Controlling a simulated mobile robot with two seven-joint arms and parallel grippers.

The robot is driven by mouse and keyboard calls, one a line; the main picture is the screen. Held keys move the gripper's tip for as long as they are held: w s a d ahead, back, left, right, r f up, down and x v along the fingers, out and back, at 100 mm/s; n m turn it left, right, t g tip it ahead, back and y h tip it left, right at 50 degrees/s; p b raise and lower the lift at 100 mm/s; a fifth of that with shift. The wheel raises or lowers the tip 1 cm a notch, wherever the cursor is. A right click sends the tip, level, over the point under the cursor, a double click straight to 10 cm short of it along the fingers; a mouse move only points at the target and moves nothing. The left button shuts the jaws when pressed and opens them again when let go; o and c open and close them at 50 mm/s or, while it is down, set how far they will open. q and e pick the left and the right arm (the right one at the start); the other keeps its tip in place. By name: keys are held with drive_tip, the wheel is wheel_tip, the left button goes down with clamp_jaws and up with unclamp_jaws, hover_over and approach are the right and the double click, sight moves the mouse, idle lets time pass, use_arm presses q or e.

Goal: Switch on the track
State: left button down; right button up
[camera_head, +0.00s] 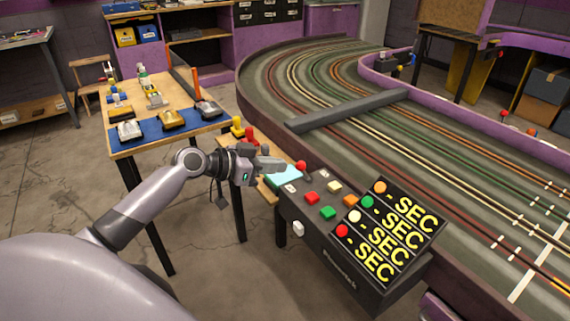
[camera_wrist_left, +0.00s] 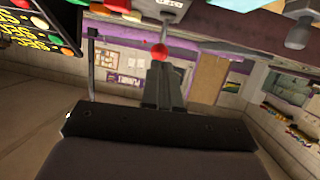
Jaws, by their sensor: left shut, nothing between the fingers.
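The slot track (camera_head: 330,75) curves across the right of the head view. Its dark control panel (camera_head: 338,249) carries a lever with a red ball knob (camera_head: 301,165) at the far left end. The red knob also shows in the left wrist view (camera_wrist_left: 158,51), on a metal stem. My left gripper (camera_head: 277,163) is shut and empty, with its fingertips close to the knob. In the wrist view the fingertips (camera_wrist_left: 161,68) overlap the knob's lower edge; I cannot tell whether they touch it. My right gripper is not in view.
A red button (camera_head: 311,198), a green button (camera_head: 327,212) and a yellow button (camera_head: 334,186) sit on the panel beside a black "SEC" display (camera_head: 390,230). A wooden table (camera_head: 177,91) with toy cars stands left of the track. A grey bar (camera_head: 347,110) crosses the lanes.

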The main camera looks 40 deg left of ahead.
sight(304, 172)
use_arm(q)
drive_tip(key=shift+x, duration=1.5)
